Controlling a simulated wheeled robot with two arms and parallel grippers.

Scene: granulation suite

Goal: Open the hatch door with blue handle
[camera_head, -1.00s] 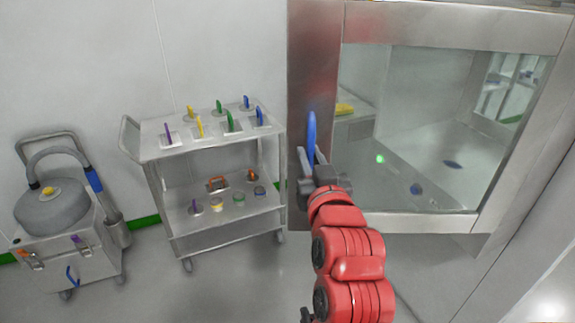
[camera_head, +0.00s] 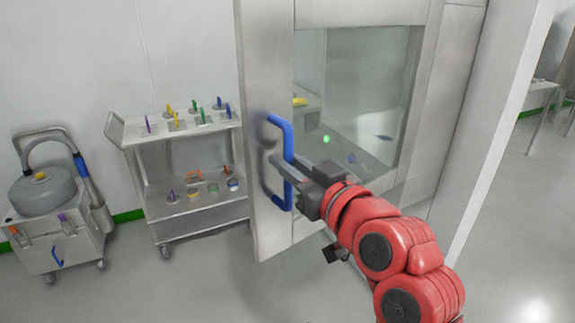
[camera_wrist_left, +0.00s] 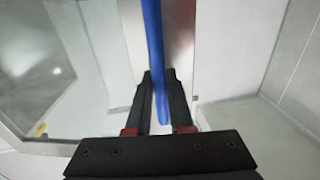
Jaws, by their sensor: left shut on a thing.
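The hatch door (camera_head: 272,232) is a metal frame around a glass window (camera_head: 365,90), with a vertical blue D-shaped handle (camera_head: 287,135) near its left edge. The door stands at an angle, its handle edge appearing nearer to me than its right side. My left gripper (camera_head: 284,172) is shut on the lower part of the handle. In the left wrist view the blue handle (camera_wrist_left: 153,40) runs down between the two dark fingers (camera_wrist_left: 159,85). The far finger is partly hidden in the head view. My right gripper is not in view.
A metal cart (camera_head: 195,215) with several colored-handled items stands left of the door. A grey vessel on a wheeled box (camera_head: 40,258) stands further left. A pale column (camera_head: 490,150) rises at right, with tables (camera_head: 545,90) beyond. Open floor lies in front.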

